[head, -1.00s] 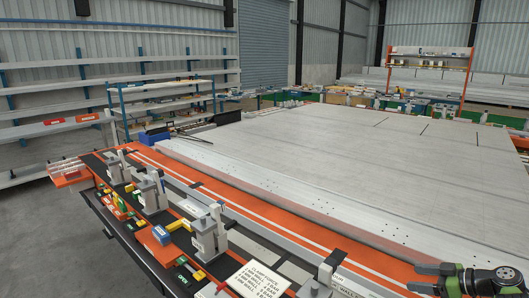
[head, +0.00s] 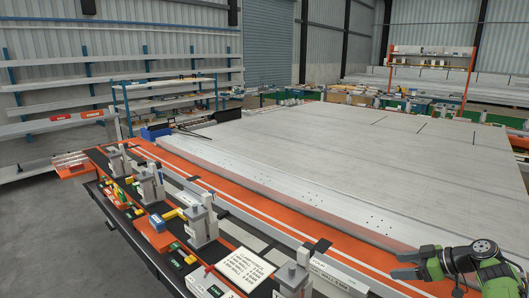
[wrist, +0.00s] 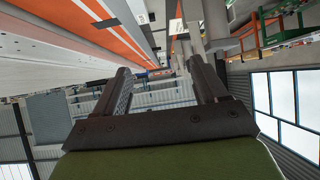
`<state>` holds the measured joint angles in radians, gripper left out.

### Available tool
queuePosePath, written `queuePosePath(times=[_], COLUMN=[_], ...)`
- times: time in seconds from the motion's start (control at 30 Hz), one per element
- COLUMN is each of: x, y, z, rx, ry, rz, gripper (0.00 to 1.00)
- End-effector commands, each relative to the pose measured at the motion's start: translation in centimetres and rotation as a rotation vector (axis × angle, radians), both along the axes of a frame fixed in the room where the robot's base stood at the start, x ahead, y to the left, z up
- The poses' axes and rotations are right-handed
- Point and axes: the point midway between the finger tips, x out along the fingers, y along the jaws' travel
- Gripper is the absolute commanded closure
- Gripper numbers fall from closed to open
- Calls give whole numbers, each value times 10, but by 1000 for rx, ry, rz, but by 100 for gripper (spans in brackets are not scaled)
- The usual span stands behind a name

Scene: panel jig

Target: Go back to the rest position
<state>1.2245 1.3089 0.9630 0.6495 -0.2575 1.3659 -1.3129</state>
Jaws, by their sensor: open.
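My gripper (head: 402,265) is at the lower right of the head view, its two dark fingers apart and nothing between them. It is above the orange edge strip (head: 330,254) near the front edge of the large pale panel (head: 370,160). In the wrist view my gripper (wrist: 158,78) shows two dark fingers spread apart with an empty gap. That view is turned over, with windows and wall low in the picture.
Several grey clamps, such as one clamp (head: 202,222), stand along the black bench (head: 115,220) at the left. A white printed sign (head: 243,266) lies near the front. A blue-posted shelf (head: 165,98) stands behind. Grey floor (head: 40,240) is clear at far left.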

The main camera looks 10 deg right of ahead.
Motion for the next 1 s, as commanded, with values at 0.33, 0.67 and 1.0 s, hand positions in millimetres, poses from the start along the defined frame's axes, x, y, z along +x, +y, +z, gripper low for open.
queuePosePath(times=[0.33, 0.67, 1.0], x=[36, -42, -218], y=[134, 308, 357], z=[52, 106, 115], rx=[-139, -452, -384], ry=[246, 544, 482], rz=[130, -61, -549], gripper=[28, 28, 28])
